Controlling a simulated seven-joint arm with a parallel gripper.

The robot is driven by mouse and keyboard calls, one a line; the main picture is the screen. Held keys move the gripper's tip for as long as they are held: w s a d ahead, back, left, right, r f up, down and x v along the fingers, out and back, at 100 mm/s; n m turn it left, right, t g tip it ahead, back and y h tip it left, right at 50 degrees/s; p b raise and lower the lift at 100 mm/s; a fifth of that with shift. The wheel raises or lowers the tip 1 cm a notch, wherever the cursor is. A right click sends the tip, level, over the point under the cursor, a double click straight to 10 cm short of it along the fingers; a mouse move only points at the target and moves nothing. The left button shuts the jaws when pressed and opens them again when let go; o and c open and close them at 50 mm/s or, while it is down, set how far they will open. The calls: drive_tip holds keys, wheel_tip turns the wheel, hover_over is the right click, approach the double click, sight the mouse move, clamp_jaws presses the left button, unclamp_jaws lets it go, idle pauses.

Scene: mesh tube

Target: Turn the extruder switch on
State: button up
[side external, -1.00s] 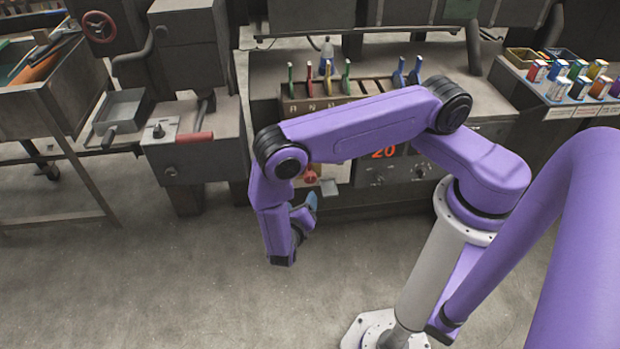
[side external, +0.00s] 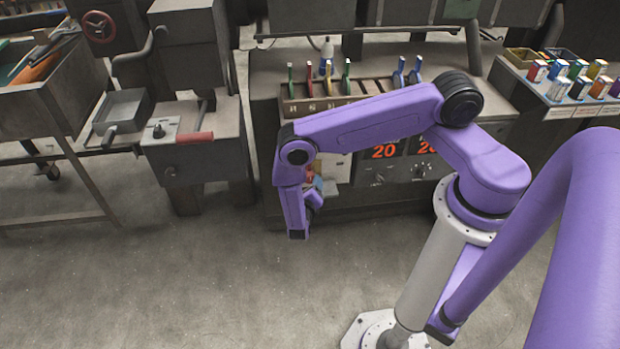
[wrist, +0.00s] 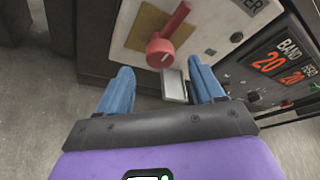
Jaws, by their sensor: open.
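The likely extruder switch is a red rotary handle (wrist: 168,38) on a pale panel at the top middle of the wrist view. Its round hub faces me and its lever points up and to the right. A label ending in "ER" is beside it. In the side view it is mostly hidden behind my arm. My gripper (wrist: 162,76) is open, with its two blue fingers apart and nothing between them. The fingers point toward the panel, and the red handle appears just beyond the fingertips, apart from them. In the side view, my gripper (side external: 315,192) is in front of the machine's lower front.
A small grey plate (wrist: 174,86) juts out below the red handle. Displays reading 20 (side external: 385,151) with knobs are to the right. Several coloured levers (side external: 327,72) stand on top. A grey machine with a red-handled lever (side external: 194,137) is left. The floor in front is clear.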

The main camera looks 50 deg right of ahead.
sight(310, 180)
drive_tip(key=shift+x, duration=3.2)
drive_tip(key=shift+s, duration=0.1)
drive_tip(key=c, duration=1)
